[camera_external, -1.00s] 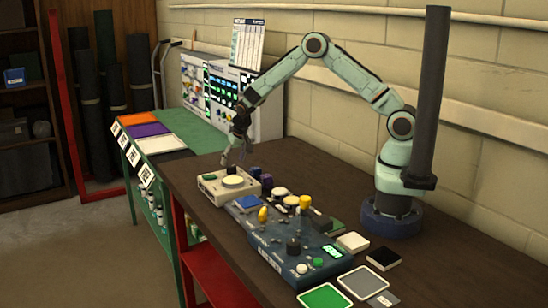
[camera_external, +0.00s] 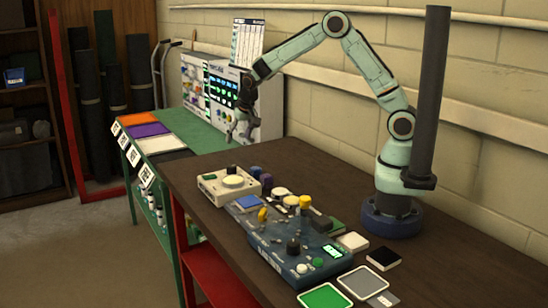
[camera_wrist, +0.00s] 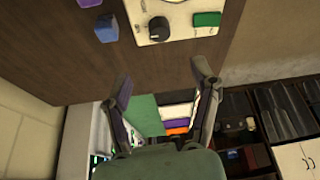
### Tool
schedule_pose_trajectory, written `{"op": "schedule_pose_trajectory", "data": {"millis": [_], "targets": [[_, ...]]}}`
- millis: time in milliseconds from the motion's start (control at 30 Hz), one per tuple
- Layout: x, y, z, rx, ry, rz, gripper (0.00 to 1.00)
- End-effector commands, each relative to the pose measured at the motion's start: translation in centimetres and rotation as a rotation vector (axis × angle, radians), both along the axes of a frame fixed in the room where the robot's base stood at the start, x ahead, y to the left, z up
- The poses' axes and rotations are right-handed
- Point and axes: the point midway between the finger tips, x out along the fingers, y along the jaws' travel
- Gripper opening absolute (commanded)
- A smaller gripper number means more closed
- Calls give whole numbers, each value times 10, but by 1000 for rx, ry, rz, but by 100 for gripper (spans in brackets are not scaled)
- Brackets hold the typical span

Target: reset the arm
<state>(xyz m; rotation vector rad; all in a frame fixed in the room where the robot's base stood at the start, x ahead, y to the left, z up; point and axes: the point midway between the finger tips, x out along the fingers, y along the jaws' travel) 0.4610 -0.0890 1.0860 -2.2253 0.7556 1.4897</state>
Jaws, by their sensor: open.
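My gripper (camera_external: 240,130) hangs in the air above the far end of the brown table, near the front of the white panel box. In the wrist view its two fingers (camera_wrist: 162,85) are spread apart with nothing between them. My arm is bent high, reaching left from its base at the right of the table. The cream device (camera_external: 228,185) with a round pale pad and a black knob stands on the table below the gripper, apart from it. It also shows at the top of the wrist view (camera_wrist: 183,32).
A blue control box (camera_external: 285,240) with several knobs fills the table's middle. Purple and dark cylinders (camera_external: 267,182) stand beside the cream device. Coloured square pads (camera_external: 325,299) lie at the front. A dark upright post (camera_external: 430,90) stands near my base. A green bench (camera_external: 185,145) lies beyond.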

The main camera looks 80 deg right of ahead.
Motion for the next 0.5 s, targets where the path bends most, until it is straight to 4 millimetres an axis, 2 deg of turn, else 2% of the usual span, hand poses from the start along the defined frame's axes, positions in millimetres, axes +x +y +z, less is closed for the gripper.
{"op": "schedule_pose_trajectory", "data": {"millis": [67, 133, 167, 200, 267, 300, 367, 400, 467, 500], "targets": [[2, 3, 6, -2, -13, 8, 62], [7, 6, 26, -8, -55, 16, 62], [9, 8, 40, -15, -85, 19, 62], [8, 10, 63, -23, -126, 25, 62], [-1, 16, 98, -33, -186, 43, 62], [-13, 21, 119, -33, -217, 58, 62], [-39, 32, 143, -24, -235, 96, 62], [-61, 39, 154, -17, -232, 128, 62], [-96, 51, 163, -1, -212, 186, 62], [-122, 58, 164, 11, -186, 230, 62]]}}
